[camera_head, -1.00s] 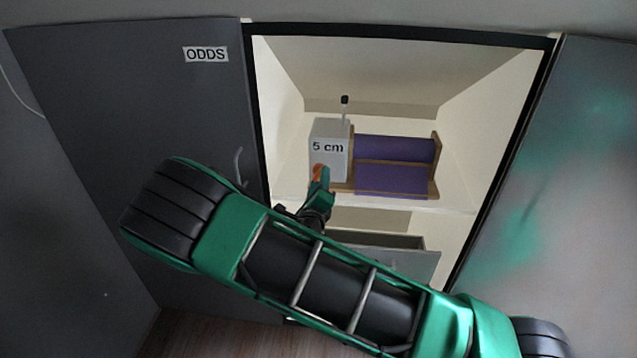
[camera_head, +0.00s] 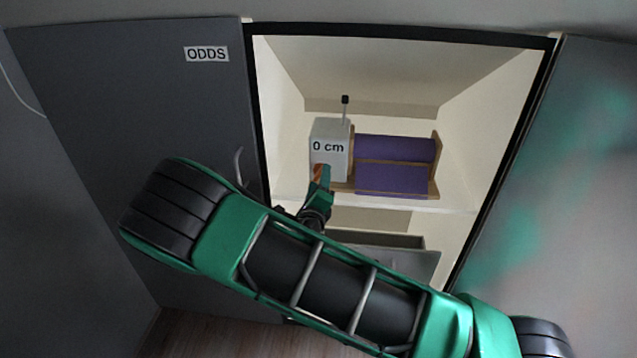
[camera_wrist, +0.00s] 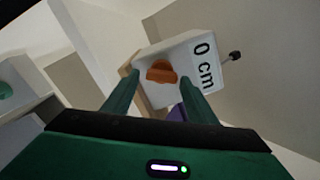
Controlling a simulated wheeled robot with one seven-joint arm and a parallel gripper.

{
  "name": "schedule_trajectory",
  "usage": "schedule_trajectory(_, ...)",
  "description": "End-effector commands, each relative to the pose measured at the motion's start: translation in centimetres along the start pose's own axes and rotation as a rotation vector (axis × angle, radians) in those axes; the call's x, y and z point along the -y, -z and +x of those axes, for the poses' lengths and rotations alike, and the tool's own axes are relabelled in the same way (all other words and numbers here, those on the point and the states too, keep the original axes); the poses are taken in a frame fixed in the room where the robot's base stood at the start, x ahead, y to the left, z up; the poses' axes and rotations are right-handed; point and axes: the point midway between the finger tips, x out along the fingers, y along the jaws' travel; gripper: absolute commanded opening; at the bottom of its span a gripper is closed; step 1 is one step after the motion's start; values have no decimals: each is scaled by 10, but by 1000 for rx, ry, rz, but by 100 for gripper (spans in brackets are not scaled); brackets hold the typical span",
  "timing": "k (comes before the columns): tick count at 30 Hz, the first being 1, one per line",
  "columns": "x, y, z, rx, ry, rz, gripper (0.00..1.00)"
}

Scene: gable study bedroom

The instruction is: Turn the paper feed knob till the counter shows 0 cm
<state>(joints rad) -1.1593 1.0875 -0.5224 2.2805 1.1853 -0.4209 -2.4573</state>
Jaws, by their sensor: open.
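The paper feeder's pale grey box (camera_head: 331,133) stands on the cupboard shelf, and its counter reads "0 cm". The counter also shows in the wrist view (camera_wrist: 203,66). The orange knob (camera_wrist: 161,72) is on the box's front face, below the counter; in the head view it is mostly hidden behind my gripper. A purple paper roll (camera_head: 394,149) with a hanging purple sheet (camera_head: 390,180) sits in a wooden frame right of the box. My gripper (camera_head: 321,172) is at the knob. In the wrist view its two green fingers (camera_wrist: 155,93) are apart, with the knob showing between and beyond them.
A lever with a black tip (camera_head: 345,100) stands up from the box. The open cupboard has a dark left door (camera_head: 130,100) labelled "ODDS" and a right door (camera_head: 560,180). A grey drawer or bin (camera_head: 400,262) is below the shelf (camera_head: 450,206).

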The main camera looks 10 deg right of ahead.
Motion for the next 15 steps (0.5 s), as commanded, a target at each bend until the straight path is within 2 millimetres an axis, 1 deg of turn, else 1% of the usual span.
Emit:
schedule_trajectory(5, -1, 1, -1, -2, -2, 1, 58)
schedule_trajectory(8, -2, 1, -7, -2, -4, 1, 58)
schedule_trajectory(11, -2, 1, -21, -1, -5, -2, 58)
schedule_trajectory(15, -2, 0, -48, 1, -5, -1, 58)
